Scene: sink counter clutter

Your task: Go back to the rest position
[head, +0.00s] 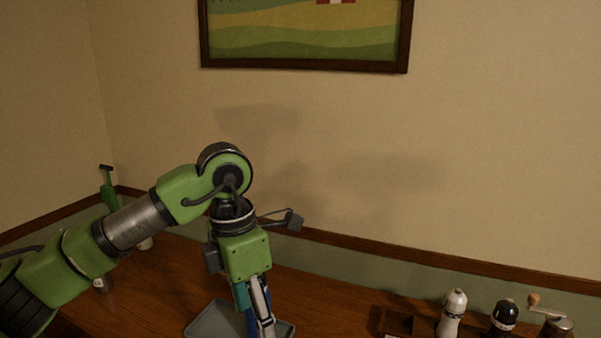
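My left arm comes in from the left and bends downward over the counter. Its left gripper (256,312) points down above a grey tray (208,320) at the bottom of the picture. One pale finger shows clearly. Teal and blue parts show beside and behind it, and I cannot tell whether they belong to the gripper or to a thing in or under it. The fingertips run to the picture's lower edge, so their opening is unclear. My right gripper is not in view.
A wooden counter (160,280) runs along the wall. At right stand a white mill (452,314), a black mill (504,316) and a grinder with a crank (553,324), near a dark wooden box (398,322). A framed picture (305,40) hangs above.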

